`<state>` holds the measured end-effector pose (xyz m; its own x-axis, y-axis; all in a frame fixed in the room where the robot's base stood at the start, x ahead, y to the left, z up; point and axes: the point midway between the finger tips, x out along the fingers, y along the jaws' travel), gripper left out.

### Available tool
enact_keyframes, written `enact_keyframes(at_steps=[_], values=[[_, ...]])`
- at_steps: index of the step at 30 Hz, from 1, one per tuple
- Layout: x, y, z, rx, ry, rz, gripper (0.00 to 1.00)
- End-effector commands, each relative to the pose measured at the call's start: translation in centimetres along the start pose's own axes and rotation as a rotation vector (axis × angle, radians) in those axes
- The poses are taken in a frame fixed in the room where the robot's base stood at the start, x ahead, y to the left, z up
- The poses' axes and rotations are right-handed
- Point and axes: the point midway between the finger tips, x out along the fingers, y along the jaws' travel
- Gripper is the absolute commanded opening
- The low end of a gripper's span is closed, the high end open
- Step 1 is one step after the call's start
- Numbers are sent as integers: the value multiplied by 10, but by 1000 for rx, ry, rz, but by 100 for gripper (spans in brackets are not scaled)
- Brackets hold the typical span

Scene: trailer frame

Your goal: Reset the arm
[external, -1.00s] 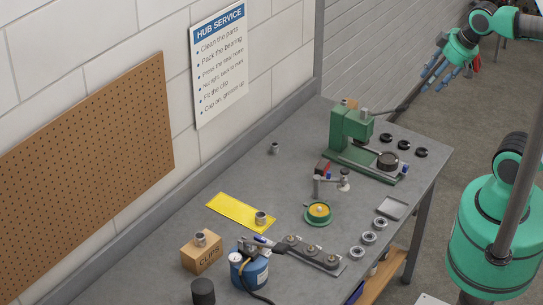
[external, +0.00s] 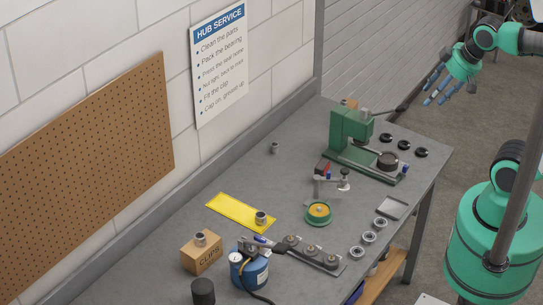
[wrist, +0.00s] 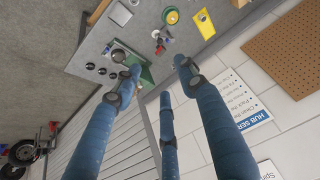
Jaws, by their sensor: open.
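My gripper (external: 439,88) has blue fingers and hangs in the air past the far right end of the workbench (external: 300,190). Its fingers are spread open, with nothing between them. In the wrist view my gripper (wrist: 160,95) shows several blue fingers apart, and the bench lies beyond them. My gripper touches nothing that I can see. My green arm reaches in from the right edge of the external view.
A green press (external: 350,140) stands at the bench's far end, nearest my gripper. Black caps (external: 404,145), bearing rings (external: 369,237), a yellow mat (external: 232,208), a clips box (external: 202,258) and a blue canister (external: 252,274) lie along the bench.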

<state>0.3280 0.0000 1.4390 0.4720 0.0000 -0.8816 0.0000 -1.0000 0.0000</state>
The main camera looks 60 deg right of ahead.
Motion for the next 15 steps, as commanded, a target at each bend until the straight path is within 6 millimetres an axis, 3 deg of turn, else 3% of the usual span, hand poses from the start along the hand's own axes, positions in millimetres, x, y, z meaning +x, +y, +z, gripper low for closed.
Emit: enact_keyframes(at_steps=[1,15], values=[[14,0,8,0,0,0,41],[89,0,48,0,0,0,41]])
